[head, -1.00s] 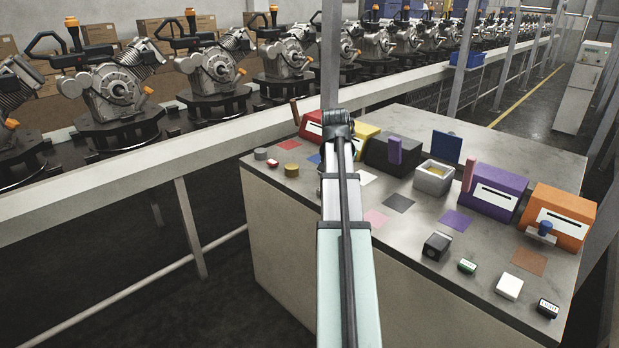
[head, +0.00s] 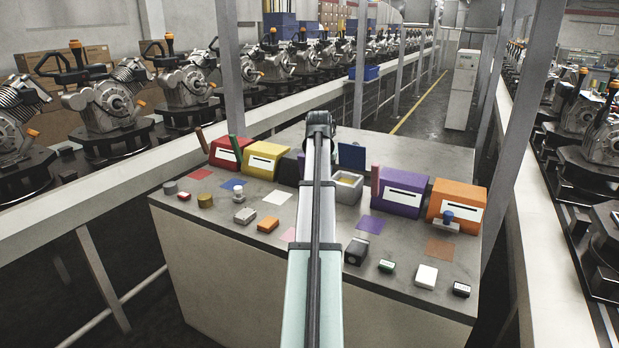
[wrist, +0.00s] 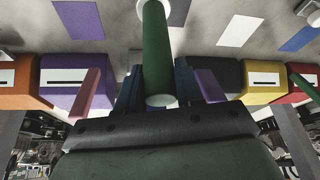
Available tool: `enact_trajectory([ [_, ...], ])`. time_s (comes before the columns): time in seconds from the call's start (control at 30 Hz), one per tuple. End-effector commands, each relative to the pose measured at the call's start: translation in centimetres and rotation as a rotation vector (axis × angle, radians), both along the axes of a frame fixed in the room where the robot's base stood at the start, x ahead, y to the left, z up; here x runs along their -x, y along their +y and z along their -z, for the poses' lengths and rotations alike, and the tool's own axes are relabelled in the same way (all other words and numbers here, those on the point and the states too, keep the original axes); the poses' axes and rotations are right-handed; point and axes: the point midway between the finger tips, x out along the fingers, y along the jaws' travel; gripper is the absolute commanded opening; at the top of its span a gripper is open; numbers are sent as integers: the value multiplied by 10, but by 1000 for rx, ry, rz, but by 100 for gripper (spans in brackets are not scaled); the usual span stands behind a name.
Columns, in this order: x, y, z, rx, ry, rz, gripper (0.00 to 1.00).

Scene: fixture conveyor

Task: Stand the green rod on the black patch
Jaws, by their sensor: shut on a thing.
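My gripper (wrist: 158,88) is shut on a green rod (wrist: 156,50) in the wrist view. The rod has a pale end by the jaws and runs up the picture to a pale far end. The dark, black-looking patch (wrist: 180,11) lies on the bench just right of the rod's far end. I cannot tell whether the rod is above the bench or touching it. In the head view my arm hides the gripper, the held rod and the dark patch.
A yellow box (head: 264,160), purple box (head: 400,191) and orange box (head: 453,205) line the bench. A grey open bin (head: 347,188) and a blue panel (head: 352,156) stand right of my arm. White (head: 277,198) and purple (head: 370,223) patches flank it. Small blocks lie nearer the front.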

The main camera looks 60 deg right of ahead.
Motion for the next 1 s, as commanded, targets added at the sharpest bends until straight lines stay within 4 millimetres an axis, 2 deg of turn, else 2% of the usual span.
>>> enact_trajectory([
  [0.03, 0, -11, -4, 1, -1, -16, 0],
  [0.1, 0, -19, -6, 0, -2, -48, 0],
  [0.5, -26, -44, -21, 1, -1, -304, 0],
  [0.8, -44, -48, -28, 1, -2, -620, 0],
  [1.0, -46, -44, -28, 1, -2, -820, 0],
])
